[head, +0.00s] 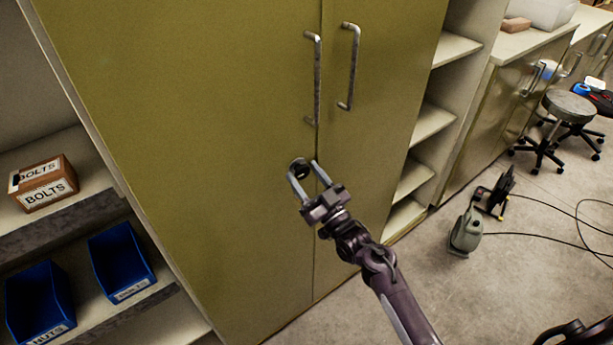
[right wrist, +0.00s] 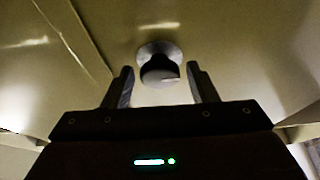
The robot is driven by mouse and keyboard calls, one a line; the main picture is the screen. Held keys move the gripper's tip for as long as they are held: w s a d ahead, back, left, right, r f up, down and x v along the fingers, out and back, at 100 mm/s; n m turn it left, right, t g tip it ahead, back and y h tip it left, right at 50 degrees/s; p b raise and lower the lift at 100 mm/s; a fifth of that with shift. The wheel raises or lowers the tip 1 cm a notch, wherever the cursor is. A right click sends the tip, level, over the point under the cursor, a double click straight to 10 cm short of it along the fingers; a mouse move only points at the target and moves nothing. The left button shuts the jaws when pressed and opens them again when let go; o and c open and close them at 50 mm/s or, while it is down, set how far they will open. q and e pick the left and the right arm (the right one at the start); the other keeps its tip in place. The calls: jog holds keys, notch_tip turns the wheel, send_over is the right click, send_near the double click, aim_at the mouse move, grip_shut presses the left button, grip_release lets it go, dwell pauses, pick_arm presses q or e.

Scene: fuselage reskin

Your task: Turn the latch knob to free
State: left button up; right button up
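The latch knob (head: 299,165) is a small dark round knob on the left door of the olive cabinet, below the door handles. In the right wrist view the knob (right wrist: 159,69) has a pale round base plate and a dark grip. My right gripper (head: 302,170) is open, with its fingers pointing at the door. In the right wrist view its fingertips (right wrist: 160,74) stand to either side of the knob, with a gap on both sides. I cannot tell how deep the fingers reach along the knob. My left gripper is not in view.
Two vertical metal handles (head: 316,80) (head: 348,66) stick out above the knob. A stool (head: 567,107), a grey-green device (head: 466,231) and cables lie on the floor at the right.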

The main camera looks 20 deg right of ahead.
jog(key=c, duration=0.8)
jog(key=shift+f+n+y+b, duration=0.15)
jog(key=shift+n+y+b, duration=0.5)
jog(key=shift+n, duration=0.55)
jog(key=n+g+y+b, duration=0.1)
jog(key=n, duration=0.1)
jog(key=n+g+y+b, duration=0.1)
jog(key=n, duration=0.1)
jog(key=shift+d+n, duration=0.15)
jog(key=shift+n, duration=0.25)
jog(key=n+g+y+b, duration=0.1)
jog(key=n+b, duration=0.1)
jog(key=n, duration=0.2)
jog(key=n+g+y+b, duration=0.1)
jog(key=n+g+b, duration=0.1)
jog(key=n, duration=0.2)
jog(key=shift+w+d, duration=0.1)
jog(key=n, duration=0.1)
jog(key=n+g+b, duration=0.1)
jog(key=n, duration=0.1)
jog(key=n+b, duration=0.1)
jog(key=shift+r+n+g, duration=0.25)
jog(key=shift+n+g, duration=0.15)
jog(key=shift+r+n+g+h+b, duration=0.1)
jog(key=shift+n+g+h+b, duration=0.45)
jog(key=shift+n, duration=0.65)
